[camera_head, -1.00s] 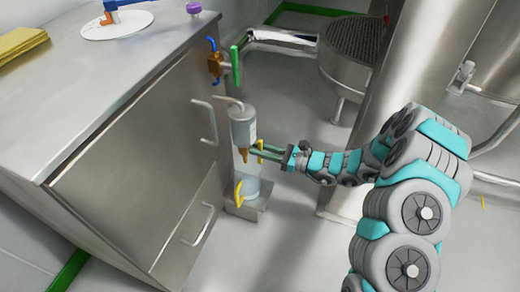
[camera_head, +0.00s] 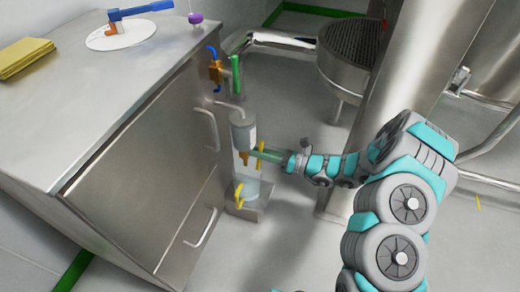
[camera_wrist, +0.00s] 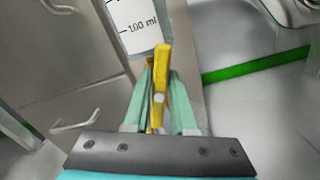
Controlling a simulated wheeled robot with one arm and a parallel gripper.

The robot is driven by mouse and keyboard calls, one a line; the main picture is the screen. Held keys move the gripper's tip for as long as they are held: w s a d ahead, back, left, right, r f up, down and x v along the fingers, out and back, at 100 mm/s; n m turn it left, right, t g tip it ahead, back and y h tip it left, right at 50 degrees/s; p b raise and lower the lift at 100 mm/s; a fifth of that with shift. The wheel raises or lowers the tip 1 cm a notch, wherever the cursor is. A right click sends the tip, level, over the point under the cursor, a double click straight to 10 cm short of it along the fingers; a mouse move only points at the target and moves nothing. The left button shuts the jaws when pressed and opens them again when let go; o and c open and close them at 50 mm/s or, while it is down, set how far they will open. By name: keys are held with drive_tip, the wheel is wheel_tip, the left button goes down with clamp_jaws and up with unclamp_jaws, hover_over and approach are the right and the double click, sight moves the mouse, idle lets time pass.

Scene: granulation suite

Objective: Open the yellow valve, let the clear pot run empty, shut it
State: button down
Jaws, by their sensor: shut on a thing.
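The clear pot (camera_head: 243,132) hangs upright on the side of the steel cabinet, under a bent pipe. Its scale with a "100 ml" mark shows in the wrist view (camera_wrist: 138,28). The level inside is too small to tell. The yellow valve (camera_wrist: 161,85) sits below the pot, its lever upright in the wrist view. My gripper (camera_head: 258,153) reaches in from the right and is shut on the yellow lever. Its green fingers (camera_wrist: 154,100) stand either side of the lever. A clear vessel with a yellow handle (camera_head: 248,188) stands below the valve and holds pale liquid.
The steel cabinet (camera_head: 150,150) with bar handles stands to the left. A brass valve with a blue lever and a green handle (camera_head: 236,75) are above the pot. Large steel vessels (camera_head: 415,70) stand at right. Clear floor lies in front.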

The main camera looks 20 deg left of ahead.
drive_tip(key=m, duration=0.2)
drive_tip(key=m+p, duration=0.1)
drive_tip(key=m, duration=0.1)
drive_tip(key=m+p, duration=0.1)
drive_tip(key=m, duration=0.1)
drive_tip(key=shift+w+f, duration=0.15)
drive_tip(key=shift+w, duration=0.15)
drive_tip(key=m, duration=0.7)
drive_tip(key=shift+w+f+p, duration=0.1)
drive_tip(key=shift+f+p, duration=0.25)
drive_tip(key=shift+m, duration=0.3)
drive_tip(key=c, duration=0.8)
unclamp_jaws()
drive_tip(key=shift+o, duration=0.2)
drive_tip(key=d, duration=0.7)
drive_tip(key=shift+s+d+b, duration=0.3)
drive_tip(key=shift+d, duration=0.1)
